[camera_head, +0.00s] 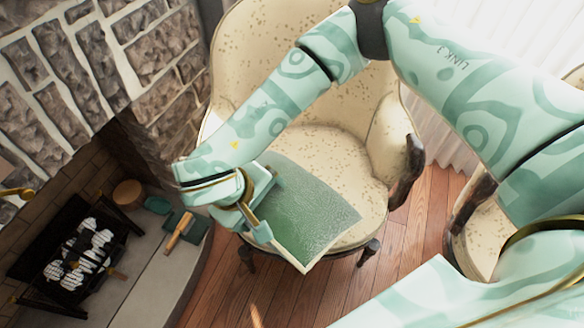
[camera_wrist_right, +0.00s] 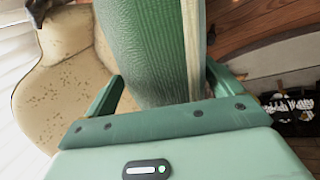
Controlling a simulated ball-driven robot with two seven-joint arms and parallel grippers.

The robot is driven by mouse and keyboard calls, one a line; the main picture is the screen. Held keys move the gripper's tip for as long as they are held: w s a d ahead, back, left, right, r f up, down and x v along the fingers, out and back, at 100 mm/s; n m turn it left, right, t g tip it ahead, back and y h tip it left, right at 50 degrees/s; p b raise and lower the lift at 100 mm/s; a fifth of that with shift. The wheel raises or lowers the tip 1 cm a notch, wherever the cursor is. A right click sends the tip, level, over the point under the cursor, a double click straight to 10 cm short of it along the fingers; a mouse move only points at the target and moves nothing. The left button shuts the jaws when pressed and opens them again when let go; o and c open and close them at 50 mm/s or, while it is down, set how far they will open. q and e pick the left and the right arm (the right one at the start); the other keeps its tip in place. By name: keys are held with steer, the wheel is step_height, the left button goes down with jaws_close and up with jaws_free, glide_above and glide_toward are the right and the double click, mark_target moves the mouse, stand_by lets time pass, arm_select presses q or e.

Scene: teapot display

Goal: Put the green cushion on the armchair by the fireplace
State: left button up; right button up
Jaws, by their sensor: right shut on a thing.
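The green cushion (camera_head: 305,208) has a pale edge and is held tilted over the front of the armchair seat. In the right wrist view the cushion (camera_wrist_right: 145,45) stands between the two fingers. My right gripper (camera_head: 262,205) is shut on the cushion's left side. The cream speckled armchair (camera_head: 325,155) has dark wooden arm ends and legs and stands beside the stone fireplace (camera_head: 75,65). The cushion hides part of the seat's front; whether it touches the seat I cannot tell. My left gripper is not in view.
The raised grey hearth (camera_head: 150,285) lies left of the chair, with a grate of logs (camera_head: 82,255) and a wooden-handled green tool (camera_head: 182,232). A second chair (camera_head: 478,240) is partly behind my arm. Wood floor (camera_head: 400,245) shows between the chairs.

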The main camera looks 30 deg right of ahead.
steer(key=w+d+f+b, duration=0.2)
steer(key=w+f, duration=0.1)
steer(key=w+d+f+b, duration=0.1)
steer(key=w+d+f, duration=0.1)
steer(key=w, duration=0.1)
steer(key=w+d+f+b, duration=0.2)
steer(key=w+d+f, duration=0.1)
steer(key=shift+w+d+f+b, duration=0.1)
steer(key=shift+w+f+b, duration=0.1)
steer(key=shift+f+b, duration=0.15)
steer(key=shift+w+d+f, duration=0.2)
steer(key=shift+w+f, duration=0.05)
steer(key=shift+w, duration=0.05)
step_height(320, 180, down, 3)
steer(key=b, duration=0.2)
steer(key=shift+w+d+f+b, duration=0.1)
steer(key=shift+w+d+b, duration=0.05)
steer(key=shift+b, duration=0.15)
steer(key=shift+f, duration=0.3)
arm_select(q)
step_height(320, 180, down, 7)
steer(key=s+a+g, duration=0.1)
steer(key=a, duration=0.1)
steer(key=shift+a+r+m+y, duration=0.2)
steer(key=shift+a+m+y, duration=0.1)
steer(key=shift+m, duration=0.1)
arm_select(e)
steer(key=shift+r, duration=0.2)
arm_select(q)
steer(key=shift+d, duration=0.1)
